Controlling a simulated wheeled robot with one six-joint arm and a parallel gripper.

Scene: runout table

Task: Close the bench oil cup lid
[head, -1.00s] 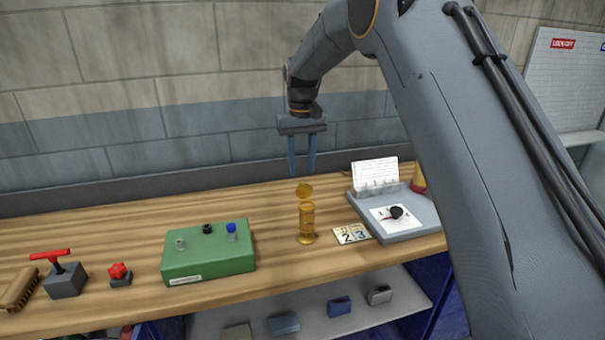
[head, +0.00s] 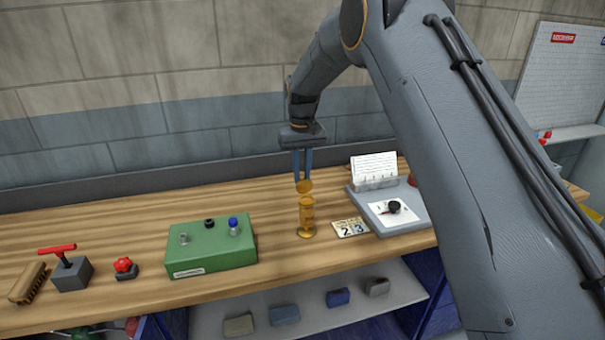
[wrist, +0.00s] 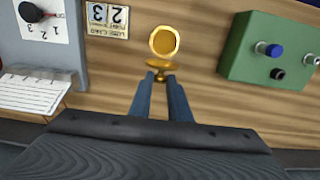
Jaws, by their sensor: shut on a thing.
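The brass oil cup (head: 306,219) stands upright on the wooden bench, just right of the green box. Its round lid (head: 304,187) is raised open at the back of the cup. My gripper (head: 303,178) points down behind the cup, with its blue fingertips at the lid. In the wrist view the cup's round open mouth (wrist: 164,41) shows, with the lid (wrist: 160,65) seen nearly edge-on beside it. There the fingertips (wrist: 163,76) are close together and shut on the lid's edge.
The green box (head: 210,247) with small knobs stands left of the cup. A number card (head: 350,228) and a grey tray (head: 405,222) with a dial lie to the right. A red T-handle block (head: 72,273), red knob (head: 124,268) and brush (head: 28,283) sit far left.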

